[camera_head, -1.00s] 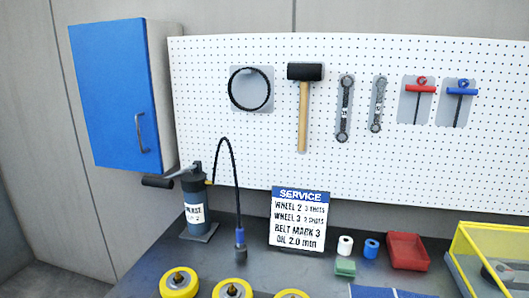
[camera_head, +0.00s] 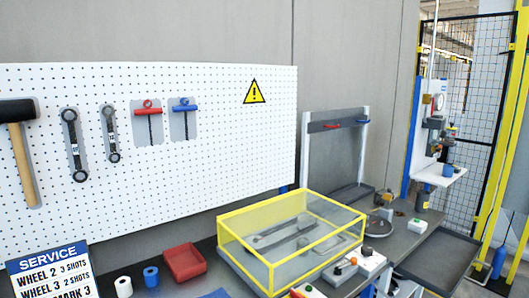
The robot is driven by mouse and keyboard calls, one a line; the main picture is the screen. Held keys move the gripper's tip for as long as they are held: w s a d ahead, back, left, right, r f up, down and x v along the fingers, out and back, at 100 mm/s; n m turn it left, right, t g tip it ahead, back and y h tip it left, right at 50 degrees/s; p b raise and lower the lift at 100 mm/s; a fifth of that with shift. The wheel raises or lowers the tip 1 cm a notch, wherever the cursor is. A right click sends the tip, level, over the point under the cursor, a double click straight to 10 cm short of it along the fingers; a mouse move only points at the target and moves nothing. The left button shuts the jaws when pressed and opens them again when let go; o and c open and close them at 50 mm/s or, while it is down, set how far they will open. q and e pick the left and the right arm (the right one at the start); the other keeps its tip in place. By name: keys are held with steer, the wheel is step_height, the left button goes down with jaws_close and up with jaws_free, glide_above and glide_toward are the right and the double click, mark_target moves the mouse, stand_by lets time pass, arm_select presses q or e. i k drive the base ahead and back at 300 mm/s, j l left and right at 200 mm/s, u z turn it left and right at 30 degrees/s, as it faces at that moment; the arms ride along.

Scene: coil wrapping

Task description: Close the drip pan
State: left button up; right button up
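A dark, shallow tray (camera_head: 441,262), which looks like the drip pan, sticks out at the lower right, beside the right end of the bench (camera_head: 408,238). It is level and looks empty. Its lower edge is close to the picture's bottom edge, and how it is mounted is hard to tell. Neither of my grippers is in view.
A yellow-framed clear guard (camera_head: 290,238) covers a machine on the bench. Button boxes (camera_head: 368,262) stand at its front right. A red bin (camera_head: 184,262), a blue roll (camera_head: 151,276) and a service sign (camera_head: 53,272) are at left. Yellow posts (camera_head: 508,150) and mesh fencing stand at right.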

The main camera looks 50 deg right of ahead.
mark_target(441, 262)
steer(key=z, duration=3)
steer(key=i, duration=0.15)
